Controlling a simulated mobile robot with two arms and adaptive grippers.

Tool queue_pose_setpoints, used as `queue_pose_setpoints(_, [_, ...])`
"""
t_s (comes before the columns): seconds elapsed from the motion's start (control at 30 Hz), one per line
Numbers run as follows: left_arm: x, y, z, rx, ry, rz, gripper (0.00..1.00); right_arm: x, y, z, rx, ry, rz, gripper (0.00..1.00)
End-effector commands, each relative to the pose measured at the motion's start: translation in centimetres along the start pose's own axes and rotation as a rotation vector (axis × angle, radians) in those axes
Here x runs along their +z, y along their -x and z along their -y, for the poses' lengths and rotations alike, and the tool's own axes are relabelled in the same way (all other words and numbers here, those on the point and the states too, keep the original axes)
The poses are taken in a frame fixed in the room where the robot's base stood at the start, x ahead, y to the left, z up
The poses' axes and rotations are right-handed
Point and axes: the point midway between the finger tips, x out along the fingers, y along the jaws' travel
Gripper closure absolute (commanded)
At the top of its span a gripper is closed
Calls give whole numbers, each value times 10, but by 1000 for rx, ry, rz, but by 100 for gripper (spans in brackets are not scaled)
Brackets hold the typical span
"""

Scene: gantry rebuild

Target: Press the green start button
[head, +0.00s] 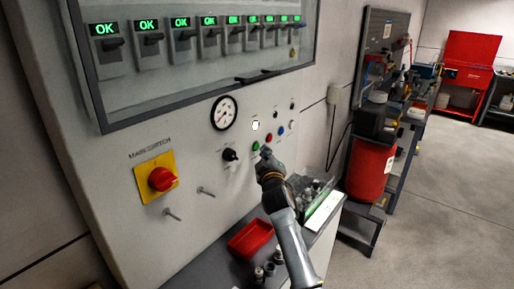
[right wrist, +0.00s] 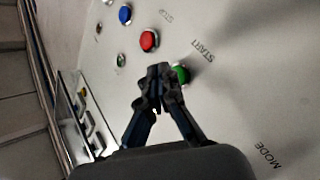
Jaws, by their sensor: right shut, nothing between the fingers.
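The green start button (head: 256,145) is on the grey control panel, at the left end of a row of coloured buttons. In the right wrist view the green button (right wrist: 182,74) shows beside the word START. My right gripper (head: 265,152) is shut and empty, its tips close to the button, just below and right of it in the head view. In the right wrist view the closed fingertips (right wrist: 159,72) appear just left of the button and overlap its edge a little. I cannot tell whether they touch it. My left gripper is not in view.
The red button (head: 268,137) and blue button (head: 281,130) sit close to the green one. A black knob (head: 230,155) and a red rotary switch (head: 162,179) are to the left. Below are a red tray (head: 250,238) and a bin of parts on the bench.

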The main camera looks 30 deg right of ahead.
Motion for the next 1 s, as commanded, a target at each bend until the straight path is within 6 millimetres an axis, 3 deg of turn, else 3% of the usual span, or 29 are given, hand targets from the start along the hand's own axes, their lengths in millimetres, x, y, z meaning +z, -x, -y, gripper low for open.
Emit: queue_pose_setpoints(1.0, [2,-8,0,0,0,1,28,-6,-8,6,0,0,0,100])
